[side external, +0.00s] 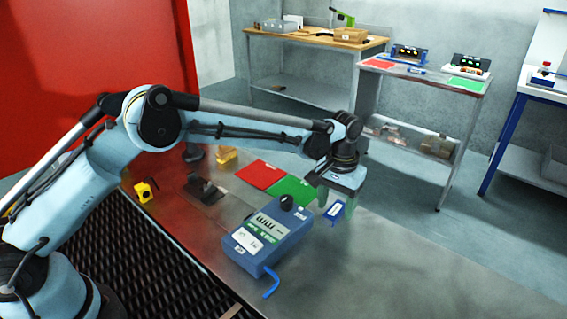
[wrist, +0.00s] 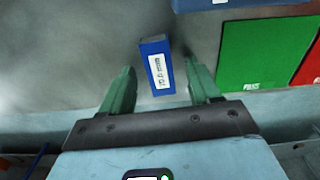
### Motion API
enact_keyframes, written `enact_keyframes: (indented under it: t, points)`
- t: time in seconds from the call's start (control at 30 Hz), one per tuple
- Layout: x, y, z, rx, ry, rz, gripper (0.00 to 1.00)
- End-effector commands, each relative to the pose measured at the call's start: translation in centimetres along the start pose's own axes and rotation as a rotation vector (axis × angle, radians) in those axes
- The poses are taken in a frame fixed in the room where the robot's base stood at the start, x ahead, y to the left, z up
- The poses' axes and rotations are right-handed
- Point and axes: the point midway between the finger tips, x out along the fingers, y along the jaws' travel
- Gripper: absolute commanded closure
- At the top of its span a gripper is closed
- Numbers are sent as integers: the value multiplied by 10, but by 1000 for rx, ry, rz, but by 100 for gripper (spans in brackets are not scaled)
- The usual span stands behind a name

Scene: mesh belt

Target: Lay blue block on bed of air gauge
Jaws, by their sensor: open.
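The blue block (side external: 335,210) is small, with a white printed label on top. It lies on the metal table right of the air gauge. In the wrist view the blue block (wrist: 154,50) lies between the green fingers. My gripper (side external: 336,202) is open above the block, and the fingers of my gripper (wrist: 161,70) show a gap on each side of it. Whether the fingertips are down at block height is unclear. The air gauge (side external: 243,259) appears to be the blue box with labels, a black knob and a blue hose. Its bed cannot be made out clearly.
A green mat (side external: 291,190) and a red mat (side external: 260,175) lie behind the gauge. A yellow block (side external: 146,190) and a dark fixture (side external: 204,189) are to the left. A black mesh belt (side external: 150,260) runs along the front. The table's right part is clear.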

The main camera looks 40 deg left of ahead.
Motion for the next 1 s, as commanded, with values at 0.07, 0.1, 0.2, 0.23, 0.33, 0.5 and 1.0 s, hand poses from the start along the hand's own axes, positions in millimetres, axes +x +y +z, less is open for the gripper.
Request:
enact_keyframes:
  t: [0.07,0.1,0.2,0.23,0.33,0.5,1.0]
  points:
    - [5,0,0,0,0,0,38]
    - [6,0,0,0,0,0,38]
    - [6,0,0,0,0,0,38]
    - [6,0,0,0,0,0,38]
    - [6,0,0,0,0,0,43]
    - [6,0,0,0,0,0,69]
    - [5,0,0,0,0,0,100]
